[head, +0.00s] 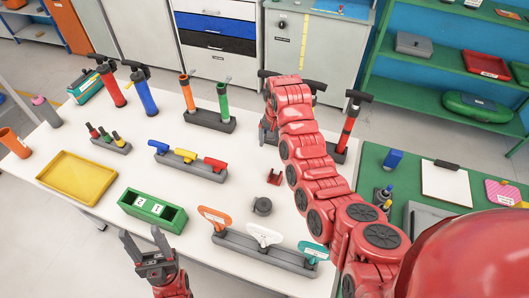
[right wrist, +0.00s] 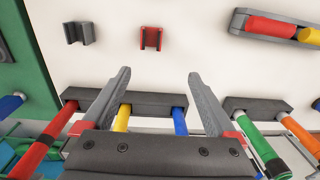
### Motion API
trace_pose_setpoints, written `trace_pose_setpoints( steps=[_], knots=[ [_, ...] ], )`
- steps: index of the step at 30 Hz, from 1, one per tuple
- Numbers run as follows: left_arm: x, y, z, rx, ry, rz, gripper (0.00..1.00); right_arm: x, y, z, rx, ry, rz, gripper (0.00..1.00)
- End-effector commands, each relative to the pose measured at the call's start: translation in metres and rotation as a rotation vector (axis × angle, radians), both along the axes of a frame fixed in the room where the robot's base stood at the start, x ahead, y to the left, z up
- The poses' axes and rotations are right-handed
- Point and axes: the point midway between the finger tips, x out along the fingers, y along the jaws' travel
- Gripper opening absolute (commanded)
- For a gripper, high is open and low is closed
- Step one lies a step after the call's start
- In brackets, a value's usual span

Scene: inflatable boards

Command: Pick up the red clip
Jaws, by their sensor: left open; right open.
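The red clip (head: 274,178) is a small U-shaped piece lying on the white table (head: 225,255), left of my right arm in the head view. In the right wrist view the red clip (right wrist: 151,38) lies ahead of the fingertips, apart from them. My right gripper (right wrist: 157,73) is open and empty, above the rack of pumps; in the head view my red arm hides most of it. My left gripper (head: 146,242) is open and empty near the front edge of the table, left of the grey holder with coloured handles.
A dark grey clip (right wrist: 79,32) lies beside the red one. Pump racks (right wrist: 170,98) line the far side. Bare table surrounds the red clip.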

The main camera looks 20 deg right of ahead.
Motion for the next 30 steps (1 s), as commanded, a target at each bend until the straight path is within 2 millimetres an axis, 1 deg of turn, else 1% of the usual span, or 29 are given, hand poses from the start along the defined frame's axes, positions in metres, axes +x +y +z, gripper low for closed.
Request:
trace_pose_setpoints(
  steps=[1, 2, 5, 8, 9, 12, 15, 19, 21, 24, 26, 28, 30],
  knots=[
    [0.0, 0.0, 0.003, 0.0, 0.001, 0.0, 0.55, -0.005, -0.007, 0.004, -0.014, 0.024, -0.009, 0.93],
    [0.0, 0.0, 0.002, 0.0, 0.001, 0.0, 0.55, -0.008, -0.01, 0.003, -0.02, 0.035, -0.012, 0.93],
    [0.0, 0.0, -0.009, 0.0, 0.001, 0.0, 0.55, -0.011, -0.012, -0.01, -0.027, 0.052, -0.016, 0.93],
    [-0.001, 0.0, -0.025, 0.0, 0.001, 0.0, 0.55, -0.012, -0.011, -0.031, -0.027, 0.05, -0.014, 0.93],
    [-0.001, 0.0, -0.035, 0.0, 0.001, 0.0, 0.55, -0.012, -0.012, -0.043, -0.027, 0.05, -0.016, 0.93],
    [-0.001, 0.0, -0.054, 0.0, 0.001, 0.0, 0.55, -0.012, -0.012, -0.064, -0.025, 0.048, -0.015, 0.93],
    [-0.001, 0.0, -0.073, 0.0, 0.001, 0.0, 0.55, -0.012, -0.011, -0.083, -0.025, 0.047, -0.014, 0.93],
    [-0.001, 0.0, -0.091, 0.0, 0.001, 0.0, 0.55, -0.012, -0.011, -0.103, -0.024, 0.046, -0.014, 0.93],
    [-0.001, 0.0, -0.08, 0.0, 0.001, 0.0, 0.55, -0.012, -0.011, -0.104, -0.023, 0.048, -0.014, 0.93],
    [-0.001, 0.0, -0.078, 0.0, 0.0, 0.0, 0.55, -0.012, -0.011, -0.113, -0.023, 0.048, -0.014, 0.93],
    [-0.001, 0.0, -0.077, 0.0, 0.0, 0.0, 0.55, -0.012, -0.011, -0.116, -0.023, 0.047, -0.014, 0.93],
    [-0.001, 0.0, -0.073, 0.0, 0.001, 0.0, 0.55, -0.012, -0.011, -0.119, -0.023, 0.047, -0.014, 0.93],
    [-0.001, 0.0, -0.065, 0.0, 0.001, 0.0, 0.55, -0.015, -0.009, -0.125, -0.023, 0.052, -0.014, 0.93]
  ],
)
